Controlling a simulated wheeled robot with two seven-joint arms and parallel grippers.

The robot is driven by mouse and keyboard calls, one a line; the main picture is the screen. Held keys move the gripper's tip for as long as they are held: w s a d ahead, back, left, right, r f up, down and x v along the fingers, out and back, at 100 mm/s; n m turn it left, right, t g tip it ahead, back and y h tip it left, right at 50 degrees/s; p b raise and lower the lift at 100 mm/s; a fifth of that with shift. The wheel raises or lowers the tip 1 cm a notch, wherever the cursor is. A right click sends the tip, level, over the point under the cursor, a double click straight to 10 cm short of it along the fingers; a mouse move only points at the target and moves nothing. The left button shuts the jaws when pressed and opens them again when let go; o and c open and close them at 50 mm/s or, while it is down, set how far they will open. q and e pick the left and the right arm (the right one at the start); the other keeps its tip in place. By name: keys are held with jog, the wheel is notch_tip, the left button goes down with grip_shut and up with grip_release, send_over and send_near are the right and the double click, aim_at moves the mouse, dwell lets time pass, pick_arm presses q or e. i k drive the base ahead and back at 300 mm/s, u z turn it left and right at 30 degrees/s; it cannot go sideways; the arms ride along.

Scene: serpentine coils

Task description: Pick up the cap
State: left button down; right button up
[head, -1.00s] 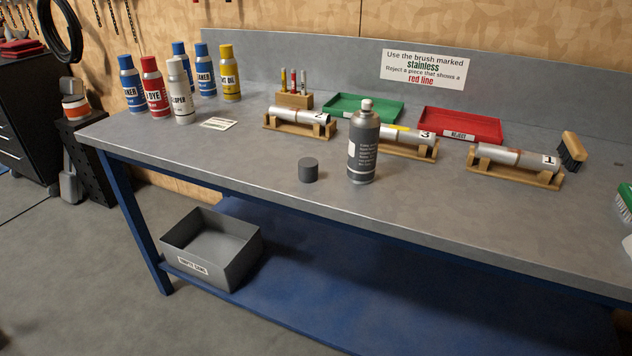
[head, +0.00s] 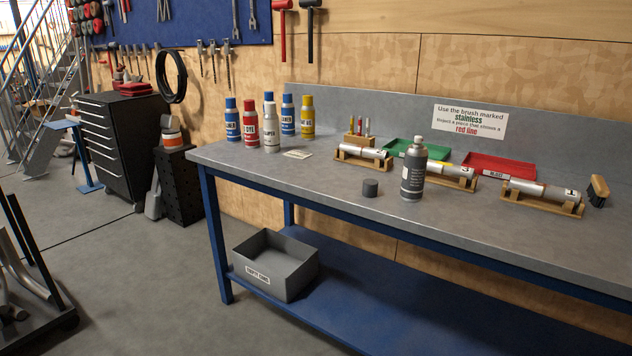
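The cap (head: 370,188) is a small dark grey cylinder standing on the grey workbench (head: 330,205) in the head view. A dark grey spray can (head: 413,174) stands upright just to its right, apart from it, with its light nozzle uncovered. Neither of my grippers shows in the head view.
Several spray cans (head: 269,127) stand at the bench's left end. Tubes on wooden cradles (head: 362,158), a green tray (head: 398,146) and a red tray (head: 495,166) lie behind the cap. A grey bin (head: 275,264) is on the lower shelf. The bench front is clear.

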aim_at(370, 186)
jog(key=u, duration=0.55)
jog(key=i, duration=0.85)
jog(key=u, duration=0.1)
